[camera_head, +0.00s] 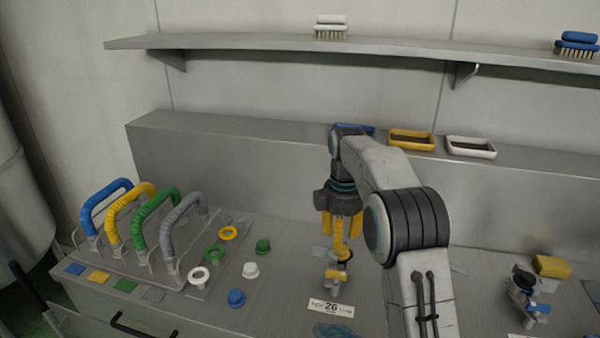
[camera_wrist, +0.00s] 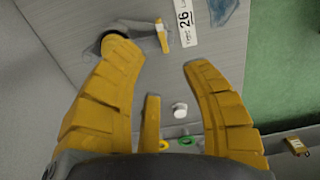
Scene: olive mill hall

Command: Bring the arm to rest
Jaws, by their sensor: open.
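My gripper (camera_head: 342,238) hangs from my bent arm over the middle of the grey worktop (camera_head: 280,285), with its yellow fingers pointing down. In the wrist view my gripper (camera_wrist: 157,55) has its yellow fingers spread, with nothing held between them. A grey fitting with a yellow lever (camera_head: 337,277) stands on the worktop just below the fingers; the yellow lever also shows in the wrist view (camera_wrist: 161,36). The left finger's tip overlaps the fitting's grey part in the wrist view; I cannot tell whether they touch.
Blue, yellow, green and grey hoses (camera_head: 150,215) arch over a rack at left. Rings and caps (camera_head: 250,270) lie beside it. A "26" label (camera_head: 331,308) lies in front. A blue-levered fitting (camera_head: 525,297) and yellow block (camera_head: 552,266) stand at right. Trays (camera_head: 411,147) sit on the ledge behind.

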